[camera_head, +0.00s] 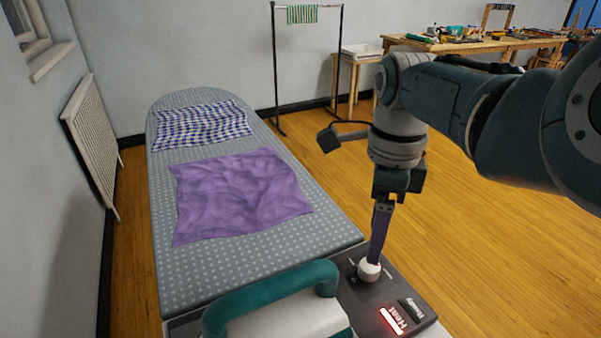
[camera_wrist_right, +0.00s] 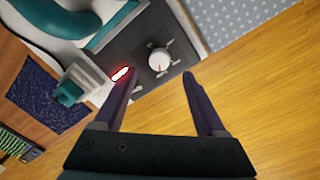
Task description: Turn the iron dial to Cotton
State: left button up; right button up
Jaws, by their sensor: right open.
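The dial (camera_head: 369,271) is a round white knob on a dark control panel (camera_head: 350,293) at the front end of the ironing board. My right gripper (camera_head: 378,259) points down at the dial from above. In the right wrist view the dial (camera_wrist_right: 159,60) shows just beyond the two open fingertips (camera_wrist_right: 160,76), roughly between them. I cannot tell whether they touch it. The small labels around the dial are too small to read. The iron (camera_head: 270,300), with a teal handle, lies beside the panel. My left gripper is not in view.
The ironing board (camera_head: 310,248) carries a crumpled purple cloth (camera_head: 240,195) and a blue-white patterned cloth (camera_head: 200,125). A red lit indicator (camera_head: 391,321) and a dark switch (camera_head: 411,309) are on the panel. A clothes rail (camera_head: 275,65) and a cluttered workbench (camera_head: 480,46) stand behind.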

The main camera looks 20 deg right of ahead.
jog(key=shift+w+r+p, duration=0.1)
jog(key=shift+r+p, duration=0.3)
jog(key=shift+r, duration=1.55)
